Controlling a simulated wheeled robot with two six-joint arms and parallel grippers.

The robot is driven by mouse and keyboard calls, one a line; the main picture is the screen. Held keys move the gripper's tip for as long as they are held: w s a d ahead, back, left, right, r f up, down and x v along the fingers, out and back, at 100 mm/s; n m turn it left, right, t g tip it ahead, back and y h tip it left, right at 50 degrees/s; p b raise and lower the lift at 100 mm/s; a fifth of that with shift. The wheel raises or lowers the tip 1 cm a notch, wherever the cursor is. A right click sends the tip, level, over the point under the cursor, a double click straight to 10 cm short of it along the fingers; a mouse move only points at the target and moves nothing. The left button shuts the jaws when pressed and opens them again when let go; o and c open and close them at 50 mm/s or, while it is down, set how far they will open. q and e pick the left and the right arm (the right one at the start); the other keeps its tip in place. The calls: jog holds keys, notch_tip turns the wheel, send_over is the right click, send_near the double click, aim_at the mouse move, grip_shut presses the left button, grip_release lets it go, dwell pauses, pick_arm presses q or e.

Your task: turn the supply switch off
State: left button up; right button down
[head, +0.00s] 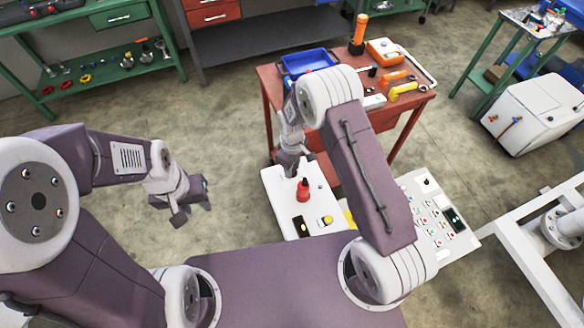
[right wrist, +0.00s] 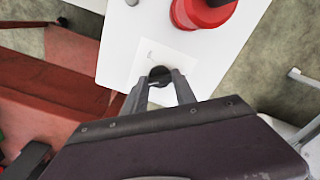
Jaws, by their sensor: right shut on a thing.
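The supply switch looks like a black round knob (right wrist: 160,73) on a pale plate of the white panel (right wrist: 125,40) in the right wrist view. My right gripper (right wrist: 161,88) is shut on this knob, one finger on each side of it. In the head view my right gripper (head: 289,170) reaches down to the far left part of the white panel (head: 276,187), and the knob is hidden there. My left gripper (head: 192,207) hangs empty over the floor to the left, its fingers apart.
A red knob-like part (head: 304,190) stands on the panel close to my right gripper. A yellow-based button (head: 325,221) is nearer. A button console (head: 438,215) lies right of my arm. A red table (head: 268,80) with a blue tray (head: 308,62) and tools stands behind.

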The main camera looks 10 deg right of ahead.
jog(key=shift+w+r+n, duration=0.15)
jog(key=shift+n, duration=0.85)
jog(key=c, duration=1.3)
grip_release()
jog(key=o, duration=0.3)
notch_tip(320, 180, up, 9)
jog(key=b, duration=0.1)
